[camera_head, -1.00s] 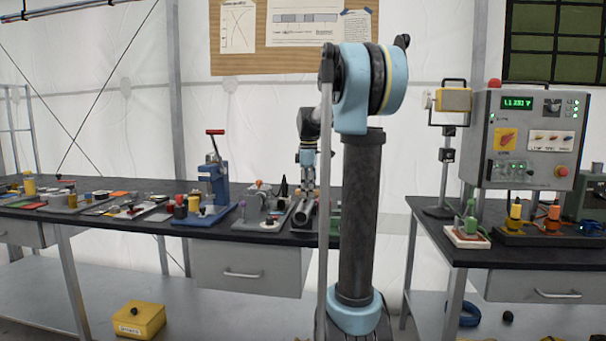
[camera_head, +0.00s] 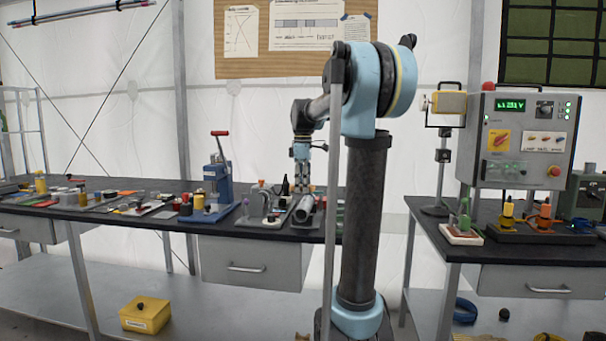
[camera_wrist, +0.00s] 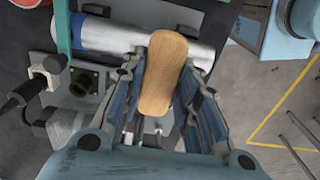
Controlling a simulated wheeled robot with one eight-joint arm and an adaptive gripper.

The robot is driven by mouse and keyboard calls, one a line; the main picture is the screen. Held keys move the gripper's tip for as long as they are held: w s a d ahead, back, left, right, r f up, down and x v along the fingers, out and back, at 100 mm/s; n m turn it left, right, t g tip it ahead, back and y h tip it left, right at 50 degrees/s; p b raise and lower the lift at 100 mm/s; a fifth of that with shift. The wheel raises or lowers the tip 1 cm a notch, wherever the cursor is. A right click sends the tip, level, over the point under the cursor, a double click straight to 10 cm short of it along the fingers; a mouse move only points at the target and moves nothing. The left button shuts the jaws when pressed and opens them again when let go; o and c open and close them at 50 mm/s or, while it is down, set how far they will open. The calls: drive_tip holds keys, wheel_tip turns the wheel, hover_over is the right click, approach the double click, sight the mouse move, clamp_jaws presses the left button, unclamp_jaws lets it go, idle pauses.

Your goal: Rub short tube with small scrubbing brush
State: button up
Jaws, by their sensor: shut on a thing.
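The small scrubbing brush (camera_wrist: 163,72) shows in the wrist view as a tan, rounded wooden back. My gripper (camera_wrist: 165,105) is shut on it, one finger on each side. The bristles are hidden under the back. The short tube (camera_wrist: 190,50) is a silvery cylinder lying across the view beneath the brush. The brush covers part of it; I cannot tell whether the two touch. In the head view the tube (camera_head: 304,209) lies on the dark bench, with my gripper (camera_head: 302,183) just above it; the brush is too small to make out there.
A dark bench (camera_head: 100,209) holds several small tools. A blue press with a red handle (camera_head: 218,185) stands left of the tube. In the wrist view a black-handled fixture (camera_wrist: 40,85) sits beside the tube. A second bench with a control box (camera_head: 527,140) is at right.

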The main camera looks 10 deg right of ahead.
drive_tip(key=shift+d+r, duration=0.2)
drive_tip(key=shift+r, duration=2.4)
drive_tip(key=shift+w, duration=0.15)
